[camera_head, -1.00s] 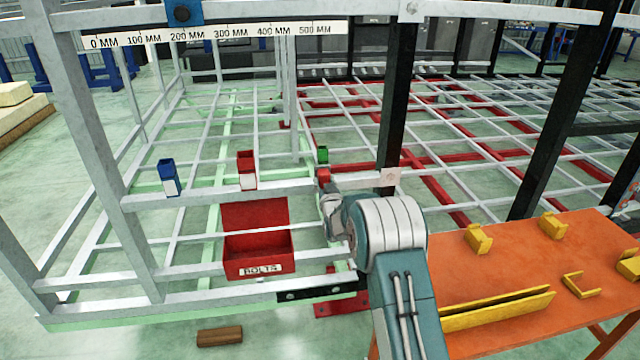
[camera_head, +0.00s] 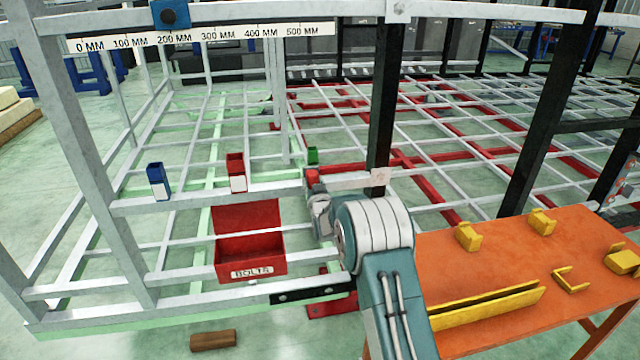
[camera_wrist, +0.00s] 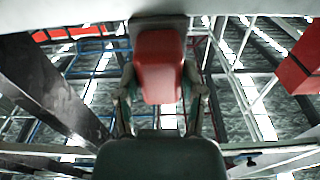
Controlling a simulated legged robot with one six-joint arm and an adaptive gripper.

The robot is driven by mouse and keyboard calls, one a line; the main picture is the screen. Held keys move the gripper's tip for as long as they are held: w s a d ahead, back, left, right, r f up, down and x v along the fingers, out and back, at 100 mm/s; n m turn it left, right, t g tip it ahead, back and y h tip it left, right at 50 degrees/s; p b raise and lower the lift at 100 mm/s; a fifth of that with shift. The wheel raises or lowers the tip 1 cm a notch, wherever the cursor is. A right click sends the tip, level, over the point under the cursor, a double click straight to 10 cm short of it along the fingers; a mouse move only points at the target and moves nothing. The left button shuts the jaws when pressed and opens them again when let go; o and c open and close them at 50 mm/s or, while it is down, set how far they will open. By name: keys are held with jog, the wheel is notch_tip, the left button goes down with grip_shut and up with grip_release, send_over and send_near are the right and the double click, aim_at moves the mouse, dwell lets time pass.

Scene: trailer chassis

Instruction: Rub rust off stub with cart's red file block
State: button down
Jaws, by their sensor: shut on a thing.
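A red block (camera_head: 312,178) is in my gripper (camera_head: 315,188), at the frame's crossbar just left of the black post. In the wrist view the red block (camera_wrist: 160,68) sits between the two fingers of my gripper (camera_wrist: 160,90). Its far end meets or lies very close to a grey-brown piece (camera_wrist: 160,21) under a pale beam; I cannot tell if they touch. No rust shows clearly, and I cannot tell for sure which part is the stub. My arm hides part of the crossbar.
A blue holder (camera_head: 158,182) and a red holder (camera_head: 237,172) stand on the crossbar, with a green piece (camera_head: 313,156) behind my gripper. A red BOLTS bin (camera_head: 250,256) is below. A black post (camera_head: 384,110) and an orange table (camera_head: 500,260) are right.

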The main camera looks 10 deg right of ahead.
jog(key=shift+a+r, duration=0.15)
jog(key=shift+a, duration=0.4)
jog(key=shift+s, duration=2.95)
jog(key=s, duration=0.3)
